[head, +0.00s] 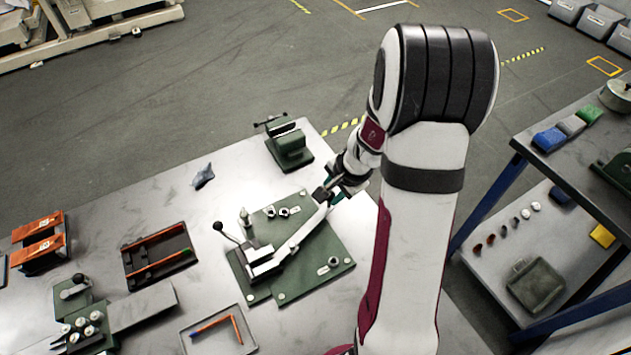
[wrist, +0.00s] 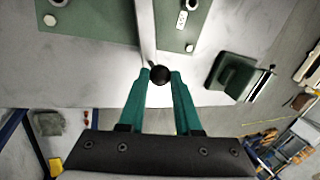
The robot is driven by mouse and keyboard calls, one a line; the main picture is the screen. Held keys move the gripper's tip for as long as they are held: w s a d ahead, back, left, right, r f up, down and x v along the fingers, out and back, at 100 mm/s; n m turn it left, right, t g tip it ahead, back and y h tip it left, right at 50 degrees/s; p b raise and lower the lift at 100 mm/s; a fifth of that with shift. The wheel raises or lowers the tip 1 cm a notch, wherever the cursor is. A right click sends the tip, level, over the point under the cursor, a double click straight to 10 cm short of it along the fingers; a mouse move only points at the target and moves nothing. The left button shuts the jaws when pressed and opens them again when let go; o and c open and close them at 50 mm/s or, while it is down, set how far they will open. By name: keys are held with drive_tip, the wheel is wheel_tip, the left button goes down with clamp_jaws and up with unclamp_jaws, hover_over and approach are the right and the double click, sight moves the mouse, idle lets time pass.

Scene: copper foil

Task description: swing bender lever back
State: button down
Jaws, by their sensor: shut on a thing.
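The bender stands on a green base plate (head: 318,262) on the metal bench. Its long pale lever (head: 300,235) runs from the bender block (head: 262,262) up and right to my gripper (head: 332,194). In the wrist view the lever (wrist: 146,35) comes down from the top and ends at a black ball knob (wrist: 160,76). The teal fingers of my gripper (wrist: 160,72) are on both sides of the knob and shut on it. A smaller handle with a black knob (head: 218,226) stands at the block's left. My arm does not cover the block.
A green vise (head: 288,147) stands behind the plate and also shows in the wrist view (wrist: 234,76). A dark tray (head: 138,272) with copper-coloured strips is at the left. A shallow tray (head: 188,342) holds a bent copper-coloured piece. A grey-blue cloth (head: 203,176) lies behind.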

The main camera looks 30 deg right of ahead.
drive_tip(key=s, duration=0.1)
drive_tip(key=s+m, duration=0.2)
drive_tip(key=shift+s+d+h, duration=0.15)
drive_tip(key=shift+d+h, duration=0.15)
drive_tip(key=shift+s+m+h, duration=0.3)
drive_tip(key=shift+s+m, duration=0.7)
drive_tip(key=shift+s, duration=0.4)
drive_tip(key=c, duration=0.6)
unclamp_jaws()
drive_tip(key=v, duration=1.5)
drive_tip(key=shift+r, duration=0.4)
